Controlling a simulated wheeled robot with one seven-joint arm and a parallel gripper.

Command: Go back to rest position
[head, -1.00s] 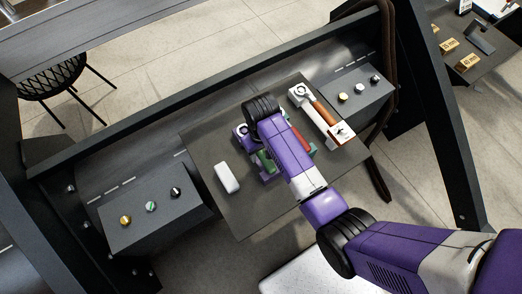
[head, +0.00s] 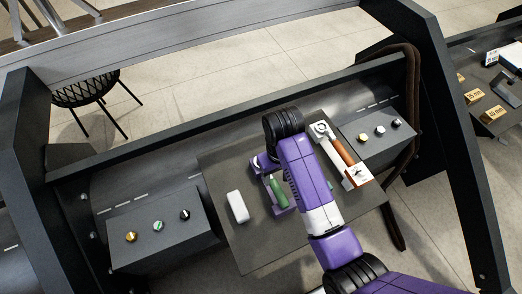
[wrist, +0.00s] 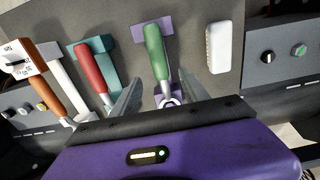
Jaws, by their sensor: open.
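My gripper (wrist: 161,76) is open and empty in the wrist view, its two fingers spread on either side of the green-handled tool (wrist: 156,52). The fingers look apart from the handle, but I cannot tell how high above it they are. In the head view my arm covers the gripper, and the green handle (head: 277,190) shows just left of the arm. The green tool lies in a purple holder (wrist: 139,32). A red-handled tool (wrist: 90,68) in a teal holder (wrist: 101,44) lies to its left in the wrist view; my arm hides it in the head view.
Boxes with knobs stand left (head: 166,244) and right (head: 372,122). Dark frame beams (head: 458,150) surround the work area.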

